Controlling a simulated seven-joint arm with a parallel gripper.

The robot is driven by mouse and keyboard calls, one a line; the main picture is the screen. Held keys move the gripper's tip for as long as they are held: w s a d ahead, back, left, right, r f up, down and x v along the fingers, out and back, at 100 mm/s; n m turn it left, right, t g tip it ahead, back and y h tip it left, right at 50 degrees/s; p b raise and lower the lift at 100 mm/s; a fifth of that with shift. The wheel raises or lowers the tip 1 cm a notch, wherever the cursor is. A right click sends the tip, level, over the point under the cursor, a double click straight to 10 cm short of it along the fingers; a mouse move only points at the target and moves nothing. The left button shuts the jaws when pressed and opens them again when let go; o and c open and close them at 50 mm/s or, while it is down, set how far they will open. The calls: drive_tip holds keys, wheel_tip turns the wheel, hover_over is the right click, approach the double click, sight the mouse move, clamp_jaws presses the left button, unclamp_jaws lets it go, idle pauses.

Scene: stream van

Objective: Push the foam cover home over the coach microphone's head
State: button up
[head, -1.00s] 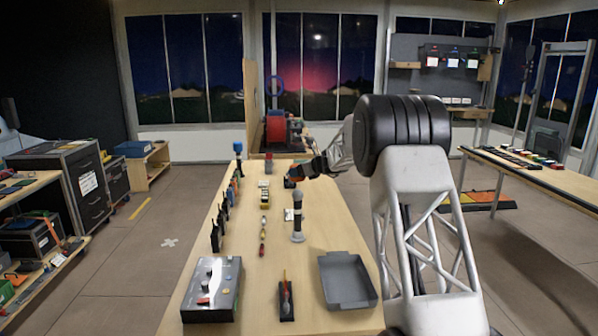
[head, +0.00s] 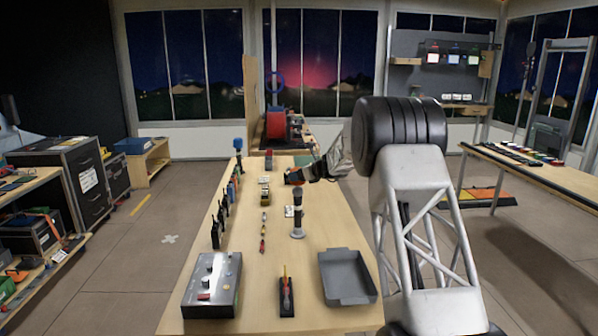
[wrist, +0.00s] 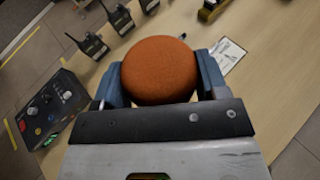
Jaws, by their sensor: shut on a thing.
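A round orange foam cover (wrist: 160,72) sits between the two blue fingers of my gripper (wrist: 160,80), which is shut on it. In the head view my gripper (head: 293,178) is small and dark, over the workbench, just above the microphone's top in the picture. A dark upright microphone (head: 297,220) with a pale band stands on the bench; I take it for the coach microphone. Whether the foam touches its head cannot be told. In the wrist view the microphone does not show, and the foam hides what lies beneath it.
On the bench (head: 262,280) are a row of radios (head: 216,232), a grey control box (head: 212,285), an empty grey tray (head: 346,278), a small stand with a red-orange tool (head: 286,295) and a white card (wrist: 228,55). A blue-topped item (head: 238,145) stands at the far left.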

sight(301, 188)
drive_tip(key=shift+f, duration=0.75)
drive_tip(key=shift+f, duration=2.5)
idle(1.0)
drive_tip(key=o, duration=1)
drive_tip(key=shift+s+d+r, duration=0.1)
drive_tip(key=shift+d, duration=0.05)
drive_tip(key=shift+v, duration=3.7)
